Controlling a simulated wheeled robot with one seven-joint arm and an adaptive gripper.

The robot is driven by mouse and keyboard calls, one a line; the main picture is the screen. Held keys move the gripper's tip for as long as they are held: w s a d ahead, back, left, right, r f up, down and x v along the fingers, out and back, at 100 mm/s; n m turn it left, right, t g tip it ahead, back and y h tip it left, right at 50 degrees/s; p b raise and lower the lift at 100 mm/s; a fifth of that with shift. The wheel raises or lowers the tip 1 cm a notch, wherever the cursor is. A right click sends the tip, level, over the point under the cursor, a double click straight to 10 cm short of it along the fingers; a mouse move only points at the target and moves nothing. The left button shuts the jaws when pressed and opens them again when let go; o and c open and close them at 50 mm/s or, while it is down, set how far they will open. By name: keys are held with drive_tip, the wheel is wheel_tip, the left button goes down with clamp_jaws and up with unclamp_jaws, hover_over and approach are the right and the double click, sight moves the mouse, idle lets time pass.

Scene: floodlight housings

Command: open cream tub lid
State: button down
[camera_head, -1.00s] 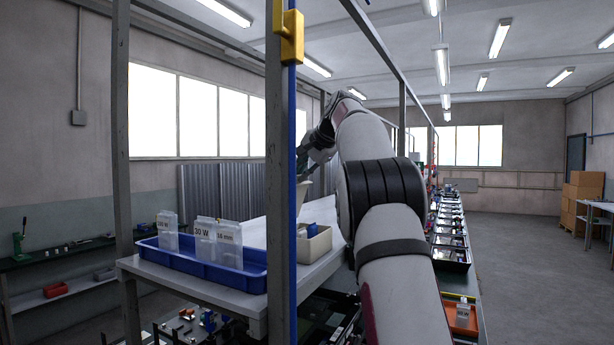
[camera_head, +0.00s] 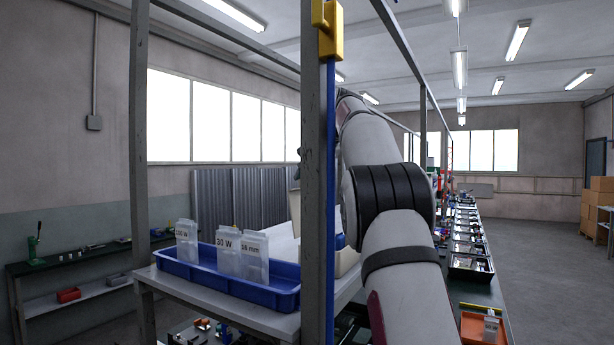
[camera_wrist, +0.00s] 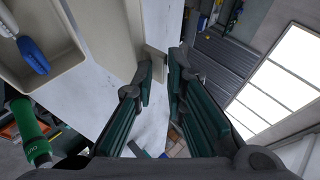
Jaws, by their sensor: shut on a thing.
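The cream tub shows in the wrist view at the upper left, its near wall (camera_wrist: 40,88) around an open inside with a blue object and a white one. Its cream lid (camera_wrist: 108,42) stands raised beside the opening, with a small tab (camera_wrist: 155,60) reaching between my fingertips. My gripper (camera_wrist: 161,72) is shut on that tab. In the head view the tub (camera_head: 347,262) shows only partly between the post and my arm. A strip of the raised lid (camera_head: 295,205) shows left of the post. My gripper is mostly hidden there.
A grey post (camera_head: 314,180) with a blue strip (camera_head: 331,200) stands close in front. A blue tray (camera_head: 220,285) holding labelled clear containers (camera_head: 230,255) sits on the white bench. Trays line the bench at right.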

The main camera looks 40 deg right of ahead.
drive_tip(key=shift+w+r, duration=0.1)
idle(0.3)
drive_tip(key=c, duration=1.8)
unclamp_jaws()
drive_tip(key=shift+o, duration=0.2)
drive_tip(key=shift+r, duration=0.1)
drive_tip(key=v, duration=1.1)
drive_tip(key=shift+s+r, duration=0.25)
drive_tip(key=shift+s, duration=0.05)
